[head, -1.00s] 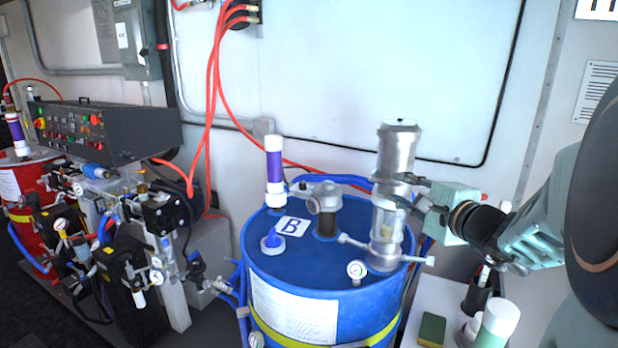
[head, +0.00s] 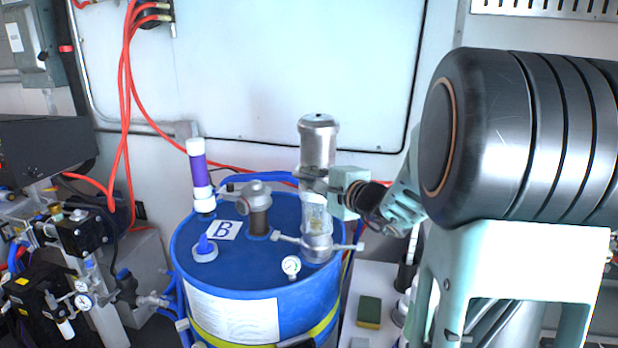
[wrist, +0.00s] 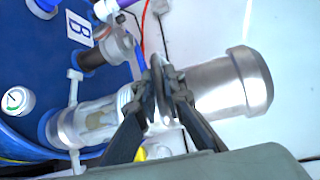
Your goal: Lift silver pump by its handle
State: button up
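The silver pump (head: 318,150) stands upright on top of the blue drum (head: 262,260), toward the drum's right side. It has a metal upper cylinder, a clear middle section and a metal foot with side arms. In the wrist view, the pump (wrist: 222,88) lies across the picture. My gripper (head: 318,180) reaches the pump from the right at mid-height. In the wrist view, the fingers of my gripper (wrist: 160,92) close from both sides on the thin metal handle (wrist: 158,82) beside the cylinder. The pump's foot looks seated on the drum lid.
A purple and white tube (head: 199,175), a grey capped fitting (head: 257,208) and a blue cap (head: 205,248) are on the drum lid. A gauge (head: 291,266) sits near the pump's foot. A sponge (head: 369,312) lies at right. Red hoses (head: 125,110) hang along the wall.

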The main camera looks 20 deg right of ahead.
aim_at(310, 136)
jog(key=shift+r, duration=0.1)
grip_shut()
notch_tip(310, 136, up, 10)
jog(key=p, duration=0.2)
jog(key=shift+p, duration=0.35)
jog(key=o, duration=0.7)
grip_release()
jog(key=shift+f, duration=0.2)
jog(key=shift+c, duration=0.2)
jog(key=shift+r, duration=0.1)
